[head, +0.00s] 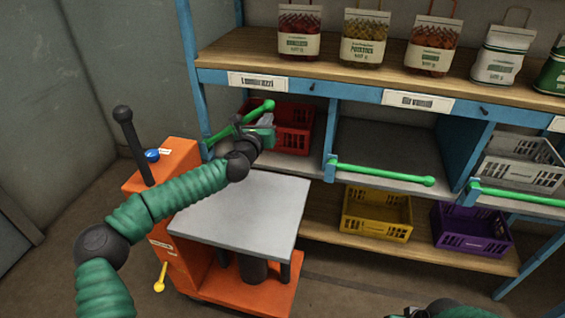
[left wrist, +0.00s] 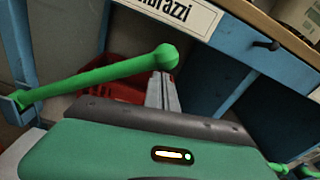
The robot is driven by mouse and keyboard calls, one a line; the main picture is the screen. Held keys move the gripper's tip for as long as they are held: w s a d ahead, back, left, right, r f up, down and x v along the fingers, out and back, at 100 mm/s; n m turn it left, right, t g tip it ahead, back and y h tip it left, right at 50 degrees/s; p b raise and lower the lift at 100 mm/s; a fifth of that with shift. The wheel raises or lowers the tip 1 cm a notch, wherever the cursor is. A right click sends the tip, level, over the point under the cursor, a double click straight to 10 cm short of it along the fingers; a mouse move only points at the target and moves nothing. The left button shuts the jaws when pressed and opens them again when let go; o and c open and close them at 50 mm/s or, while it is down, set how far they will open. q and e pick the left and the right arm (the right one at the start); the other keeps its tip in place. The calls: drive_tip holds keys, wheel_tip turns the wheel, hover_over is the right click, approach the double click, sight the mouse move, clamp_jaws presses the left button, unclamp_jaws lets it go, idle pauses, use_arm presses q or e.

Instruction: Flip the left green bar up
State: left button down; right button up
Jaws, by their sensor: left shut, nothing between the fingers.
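The left green bar (head: 240,122) is hinged at its left end on the shelf's blue post. It slants up to the right, its round end raised in front of the red crate. The left wrist view also shows the bar (left wrist: 95,80) with its round knob at the upper right. My left gripper (head: 268,122) is shut and empty, just below the bar's free end. In the left wrist view its fingers (left wrist: 163,90) point up just under the knob; I cannot tell if they touch it. Part of my right arm shows at the bottom edge, its fingers not visible.
The red crate (head: 293,115) stands behind the bar. Two other green bars (head: 380,172) (head: 520,195) lie nearly level across their bays. An orange cart with a grey top (head: 245,215) stands below my left arm. Yellow (head: 376,203) and purple (head: 470,215) crates sit on the lower shelf.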

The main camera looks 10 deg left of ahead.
use_arm(q)
drive_tip(key=a+r+n+p, duration=0.1)
drive_tip(key=a+r, duration=0.1)
drive_tip(key=a+r+n+p, duration=0.1)
drive_tip(key=a+r+p, duration=0.1)
drive_tip(key=r, duration=0.1)
drive_tip(key=a+r+n+p, duration=0.1)
drive_tip(key=a+r+p, duration=0.1)
drive_tip(key=a+r, duration=0.1)
drive_tip(key=shift+w+n, duration=0.2)
drive_tip(key=shift+n, duration=0.1)
drive_tip(key=a+r+n+p, duration=0.1)
drive_tip(key=a+p, duration=0.1)
drive_tip(key=a+r+n+p, duration=0.1)
drive_tip(key=a+p, duration=0.1)
drive_tip(key=a+r+n+p, duration=0.1)
drive_tip(key=a+r+p, duration=0.1)
drive_tip(key=a, duration=0.1)
drive_tip(key=shift+w+h, duration=0.2)
drive_tip(key=shift+h, duration=0.1)
drive_tip(key=shift+w+a+n+p, duration=0.1)
drive_tip(key=shift+a+n+p, duration=0.3)
drive_tip(key=shift+a+p, duration=0.55)
drive_tip(key=shift+a, duration=0.1)
